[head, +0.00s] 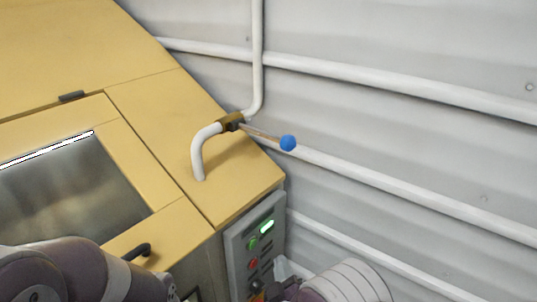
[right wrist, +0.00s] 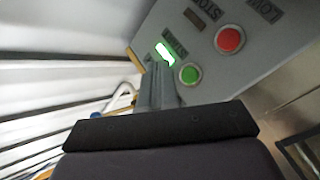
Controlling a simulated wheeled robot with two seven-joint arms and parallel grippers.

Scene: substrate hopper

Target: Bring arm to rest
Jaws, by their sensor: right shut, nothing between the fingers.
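My right gripper (right wrist: 158,85) is shut and empty in the right wrist view. Its fingers point at the grey control panel (right wrist: 270,70), with the tips beside the green button (right wrist: 190,74); I cannot tell whether they touch the panel. In the head view my right arm comes in at the bottom, with the gripper (head: 274,291) low beside the panel (head: 236,262) and partly hidden. My left arm shows at the lower left of the head view; its gripper is out of the frame.
A lit green indicator (head: 267,227) and a red button (head: 253,264) are on the panel. A yellow hopper (head: 150,100) with a dark window (head: 70,190) and black handle (head: 138,251) stands left. A blue-knobbed valve lever (head: 288,143) sticks out toward the pale wall (head: 400,140).

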